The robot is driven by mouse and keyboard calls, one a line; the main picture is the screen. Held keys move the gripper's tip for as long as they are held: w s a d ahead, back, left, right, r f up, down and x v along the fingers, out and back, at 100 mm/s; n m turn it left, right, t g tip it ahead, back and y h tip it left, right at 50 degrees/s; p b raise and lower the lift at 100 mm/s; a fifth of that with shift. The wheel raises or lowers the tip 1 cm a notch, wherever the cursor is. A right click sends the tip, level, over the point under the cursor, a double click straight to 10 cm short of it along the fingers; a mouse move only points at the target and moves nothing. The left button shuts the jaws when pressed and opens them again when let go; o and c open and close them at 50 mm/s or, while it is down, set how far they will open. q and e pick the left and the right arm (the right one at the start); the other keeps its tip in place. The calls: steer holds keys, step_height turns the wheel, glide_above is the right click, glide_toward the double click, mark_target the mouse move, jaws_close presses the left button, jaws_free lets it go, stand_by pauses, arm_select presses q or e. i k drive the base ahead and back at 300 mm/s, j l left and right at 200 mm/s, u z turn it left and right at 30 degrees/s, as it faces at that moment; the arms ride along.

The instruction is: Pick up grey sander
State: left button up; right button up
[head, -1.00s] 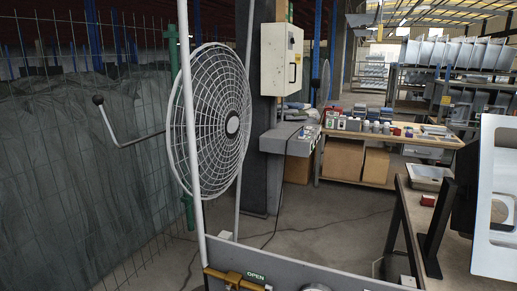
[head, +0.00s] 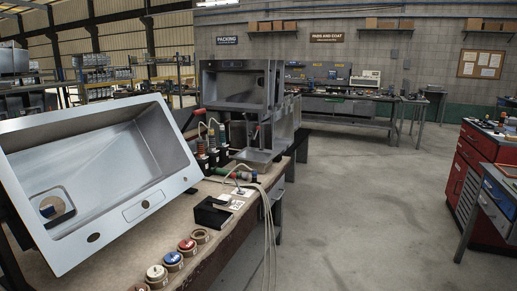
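I cannot make out a grey sander for certain in the head view. A workbench (head: 225,240) runs along the left, with small tools on it. A black block-shaped item (head: 211,212) lies near its right edge. A green cylindrical tool (head: 233,173) with a hose lies behind that item. A flat grey piece (head: 256,155) is farther back; I cannot tell what it is. Neither of my grippers is in view.
A large tilted steel sink (head: 95,170) fills the left foreground. Several round coloured discs (head: 172,258) lie on the bench's front edge. Hoses (head: 268,225) hang over its side. A red tool cabinet (head: 468,165) stands right. The floor (head: 350,220) between is clear.

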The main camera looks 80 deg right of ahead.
mark_target(212, 151)
steer(key=z, duration=2.45)
steer(key=i+l, duration=0.25)
steer(key=l, duration=0.15)
steer(key=i+l+u, duration=0.1)
steer(key=i+l, duration=0.2)
steer(key=i+l+u, duration=0.1)
steer(key=i+l, duration=0.15)
steer(key=l, duration=0.2)
steer(key=i+l, duration=0.25)
steer(key=l, duration=0.15)
steer(key=i+l+u, duration=0.1)
steer(key=i+l, duration=0.15)
steer(key=l, duration=0.2)
